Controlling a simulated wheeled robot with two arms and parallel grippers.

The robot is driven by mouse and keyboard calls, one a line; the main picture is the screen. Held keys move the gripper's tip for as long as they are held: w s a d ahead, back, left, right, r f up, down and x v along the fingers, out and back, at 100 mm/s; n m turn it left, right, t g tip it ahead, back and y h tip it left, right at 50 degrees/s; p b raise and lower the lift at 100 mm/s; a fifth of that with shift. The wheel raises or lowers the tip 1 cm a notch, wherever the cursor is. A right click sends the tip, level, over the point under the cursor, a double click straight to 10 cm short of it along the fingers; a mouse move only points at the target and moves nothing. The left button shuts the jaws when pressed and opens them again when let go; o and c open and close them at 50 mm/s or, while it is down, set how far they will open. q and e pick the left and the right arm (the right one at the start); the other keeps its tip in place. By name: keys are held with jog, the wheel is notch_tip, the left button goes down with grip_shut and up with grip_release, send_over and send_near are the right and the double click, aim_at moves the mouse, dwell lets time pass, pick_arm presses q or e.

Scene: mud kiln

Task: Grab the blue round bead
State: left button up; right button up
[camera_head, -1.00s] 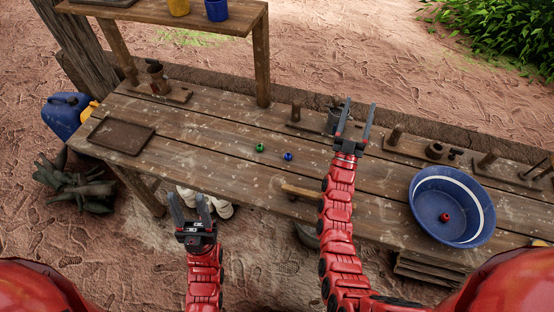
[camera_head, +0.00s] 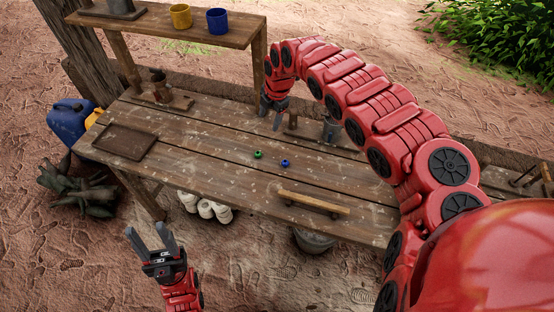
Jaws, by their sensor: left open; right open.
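The small blue round bead (camera_head: 284,163) lies on the wooden table (camera_head: 215,145), near its middle. A green bead (camera_head: 257,154) lies just to its left. My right gripper (camera_head: 275,118) is above the far part of the table, behind the blue bead, pointing down. It is open and holds nothing that I can see. My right arm arches across the right side of the view and hides much of the table there. My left gripper (camera_head: 152,240) is open and empty, in front of the table at the lower left, away from both beads.
A wooden bar (camera_head: 312,203) lies near the front edge. A dark tray (camera_head: 124,140) is at the left end. A raised shelf (camera_head: 190,38) holds a yellow cup (camera_head: 181,16) and a blue cup (camera_head: 217,21).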

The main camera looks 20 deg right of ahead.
jog(key=s+d+n+g+h, duration=0.1)
jog(key=s+d+g, duration=0.1)
jog(key=s+d, duration=0.3)
jog(key=p, duration=0.1)
send_over(285, 163)
notch_tip(285, 163, down, 10)
jog(key=shift+w+f, duration=0.25)
jog(key=shift+f, duration=0.5)
jog(key=shift+f+p, duration=0.6)
jog(key=shift+f, duration=0.1)
notch_tip(285, 163, down, 3)
jog(key=shift+w+r, duration=0.1)
jog(key=shift+w, duration=0.05)
jog(key=shift+d+f, duration=0.15)
jog(key=shift+f, duration=0.45)
grip_shut()
